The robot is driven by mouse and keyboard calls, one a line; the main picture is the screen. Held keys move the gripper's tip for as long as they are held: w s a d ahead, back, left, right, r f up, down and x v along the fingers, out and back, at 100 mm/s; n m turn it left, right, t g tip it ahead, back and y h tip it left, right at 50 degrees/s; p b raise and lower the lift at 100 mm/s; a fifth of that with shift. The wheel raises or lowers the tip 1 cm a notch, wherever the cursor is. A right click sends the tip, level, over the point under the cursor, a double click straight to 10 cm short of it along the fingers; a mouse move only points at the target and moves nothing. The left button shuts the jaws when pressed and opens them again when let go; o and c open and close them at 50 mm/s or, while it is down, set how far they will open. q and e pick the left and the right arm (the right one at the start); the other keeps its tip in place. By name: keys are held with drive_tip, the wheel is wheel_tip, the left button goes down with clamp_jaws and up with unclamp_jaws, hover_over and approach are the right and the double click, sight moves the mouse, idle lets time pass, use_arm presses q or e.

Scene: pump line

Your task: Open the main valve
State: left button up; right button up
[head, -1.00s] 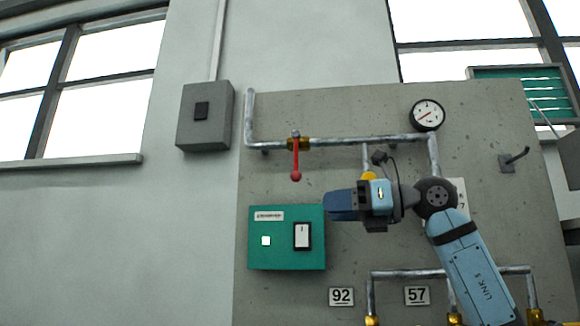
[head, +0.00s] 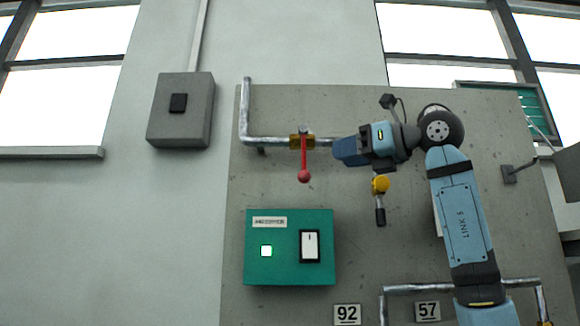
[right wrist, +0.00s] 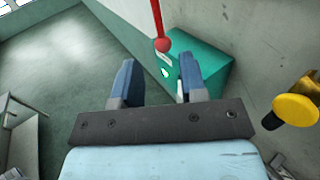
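A red lever (head: 304,160) with a ball end hangs straight down from a brass valve (head: 301,141) on the upper pipe. My right gripper (head: 338,152) is just right of the lever, pointing left toward it, apart from it. In the right wrist view its two blue fingers are spread and empty (right wrist: 158,66). There the red lever (right wrist: 159,28) comes down from the top, its ball beyond the gap between the fingers. My left gripper is not in view.
A yellow-capped valve (head: 380,184) with a black handle hangs below my right wrist. A green control box (head: 289,275) with a white switch is mounted below the red lever. A grey box (head: 181,129) is on the wall at left. Number plates (head: 347,314) sit low on the panel.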

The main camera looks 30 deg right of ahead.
sight(304, 155)
drive_tip(key=p+x, duration=0.1)
drive_tip(key=x, duration=1.1)
drive_tip(key=shift+s, duration=0.1)
drive_tip(key=shift+f, duration=0.1)
clamp_jaws()
drive_tip(key=shift+a, duration=0.1)
